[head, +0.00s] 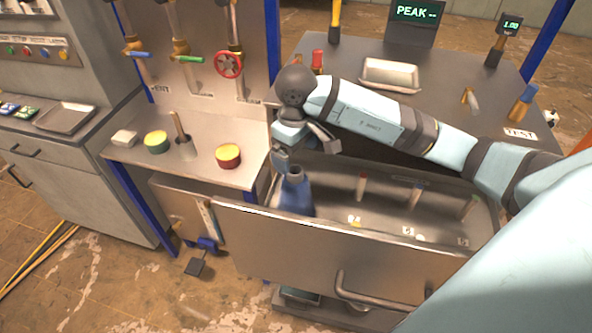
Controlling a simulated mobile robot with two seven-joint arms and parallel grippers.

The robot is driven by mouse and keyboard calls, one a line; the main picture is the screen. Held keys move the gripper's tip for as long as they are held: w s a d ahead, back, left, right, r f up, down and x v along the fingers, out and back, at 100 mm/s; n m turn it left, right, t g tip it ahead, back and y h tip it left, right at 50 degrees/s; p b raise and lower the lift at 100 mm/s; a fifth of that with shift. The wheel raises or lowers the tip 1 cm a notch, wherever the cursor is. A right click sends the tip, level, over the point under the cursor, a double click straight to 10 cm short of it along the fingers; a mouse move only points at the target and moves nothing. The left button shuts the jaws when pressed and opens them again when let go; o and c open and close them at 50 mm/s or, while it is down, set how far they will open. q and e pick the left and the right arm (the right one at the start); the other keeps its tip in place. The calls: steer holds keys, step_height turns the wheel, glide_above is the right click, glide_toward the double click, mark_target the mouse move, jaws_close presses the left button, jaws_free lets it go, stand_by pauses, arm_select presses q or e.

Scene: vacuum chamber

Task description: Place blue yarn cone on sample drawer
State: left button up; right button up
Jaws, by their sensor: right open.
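The blue yarn cone (294,196) stands upright at the left end of the open sample drawer (335,245). Its narrow top points up, and the drawer's front panel hides its lower edge. My right gripper (303,153) is open just above the cone's top, with nothing between its fingers. One finger is close to the cone's upper left; I cannot tell whether they touch. My left gripper is not in view.
Several pegs, one a red-tipped peg (361,187), stand in the drawer right of the cone. A metal table (455,125) with a tray (390,74) lies behind. A steel shelf (200,165) at left holds a green tin (156,142) and a red tin (228,156).

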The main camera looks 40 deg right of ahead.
steer(key=shift+r, duration=2)
